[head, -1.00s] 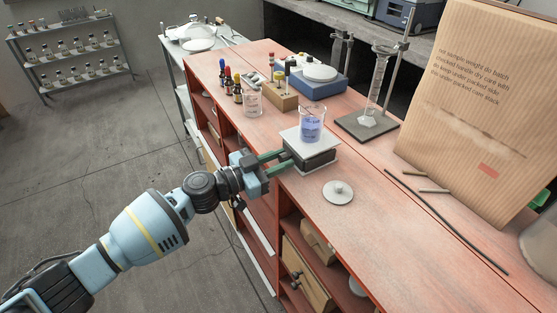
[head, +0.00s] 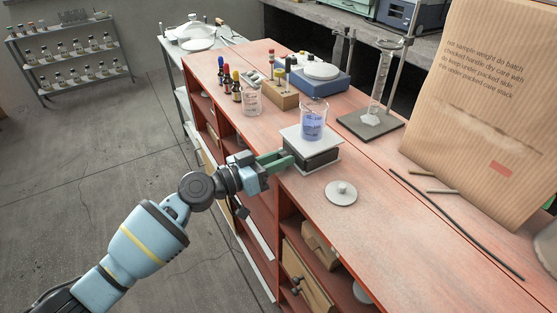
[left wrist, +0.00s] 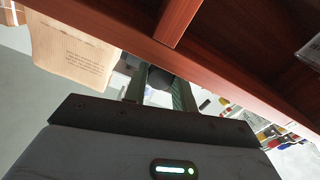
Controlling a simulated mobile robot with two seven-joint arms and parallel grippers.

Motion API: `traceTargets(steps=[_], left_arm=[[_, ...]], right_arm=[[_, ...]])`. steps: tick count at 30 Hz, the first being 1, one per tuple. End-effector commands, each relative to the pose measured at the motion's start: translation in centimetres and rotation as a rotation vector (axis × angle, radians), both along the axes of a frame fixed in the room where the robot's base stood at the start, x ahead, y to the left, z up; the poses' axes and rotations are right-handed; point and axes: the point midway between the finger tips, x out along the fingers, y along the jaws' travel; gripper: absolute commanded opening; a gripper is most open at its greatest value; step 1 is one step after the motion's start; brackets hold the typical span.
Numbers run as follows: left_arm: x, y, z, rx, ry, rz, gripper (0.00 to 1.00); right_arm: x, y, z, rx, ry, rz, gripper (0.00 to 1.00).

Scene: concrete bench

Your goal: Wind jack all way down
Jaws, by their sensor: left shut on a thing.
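The jack (head: 312,156) is a low dark block between a pale top plate and a pale base, on the red bench top. A beaker of blue liquid (head: 313,124) stands upright on its top plate. My left gripper (head: 288,158) reaches in from the left with green fingers against the jack's near-left side. In the left wrist view the fingers are shut on a dark rounded part, apparently the jack's knob (left wrist: 158,78). The knob is hidden by the fingers in the head view. The gap between the jack's plates looks small. My right gripper is out of view.
A grey round lid (head: 341,192) lies just in front of the jack. An empty beaker (head: 251,101), dropper bottles and a blue balance (head: 318,84) stand behind. A stand (head: 370,123) with a glass cylinder and a large paper bag (head: 480,110) are to the right.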

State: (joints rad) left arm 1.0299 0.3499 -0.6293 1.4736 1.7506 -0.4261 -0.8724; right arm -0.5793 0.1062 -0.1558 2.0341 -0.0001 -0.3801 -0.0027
Motion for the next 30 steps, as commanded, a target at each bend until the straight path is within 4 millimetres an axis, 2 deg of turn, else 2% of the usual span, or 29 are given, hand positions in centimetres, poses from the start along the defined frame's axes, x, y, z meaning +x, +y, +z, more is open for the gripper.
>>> traceTargets(steps=[9,10,15,24,30], left_arm=[[0.0,0.0,0.0,-0.004,0.004,0.0,0.04],[0.0,0.0,0.0,-0.004,0.004,0.0,0.29],[0.0,0.0,0.0,-0.004,0.004,0.001,0.49],[-0.1,0.2,0.0,-0.003,0.004,0.001,0.49],[-1.4,2.0,-0.2,-0.001,0.005,0.001,0.49]], right_arm=[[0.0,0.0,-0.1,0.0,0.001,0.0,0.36],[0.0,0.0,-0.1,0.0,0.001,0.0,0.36],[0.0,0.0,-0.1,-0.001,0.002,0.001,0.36],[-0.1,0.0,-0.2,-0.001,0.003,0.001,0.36],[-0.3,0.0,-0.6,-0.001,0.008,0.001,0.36]])
